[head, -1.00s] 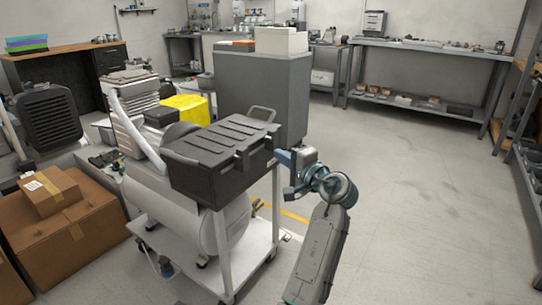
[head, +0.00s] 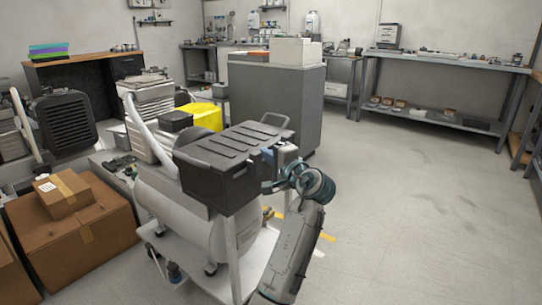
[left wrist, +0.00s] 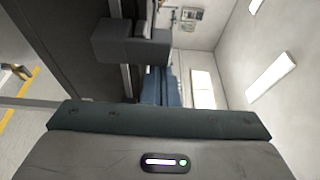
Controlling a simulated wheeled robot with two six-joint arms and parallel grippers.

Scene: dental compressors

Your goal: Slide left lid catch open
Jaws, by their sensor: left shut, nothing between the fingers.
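The black case (head: 215,183) with a ribbed lid (head: 235,147) and a raised handle sits on top of the white compressor. My left gripper (head: 268,183) is at the right-hand side of the case, close to its front face, shut and empty. The lid catches on that face are small and partly hidden by the gripper. In the left wrist view, a dark grey block (left wrist: 130,47) juts from the dark case wall, probably a catch. A blue gripper finger (left wrist: 155,88) shows just below it; I cannot tell whether they touch. My right gripper is not in view.
The compressor tank (head: 180,220) stands on a white cart (head: 225,270). A grey cabinet (head: 275,95) is behind the case. Cardboard boxes (head: 75,230) stand at the left. The floor (head: 410,210) at the right is clear.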

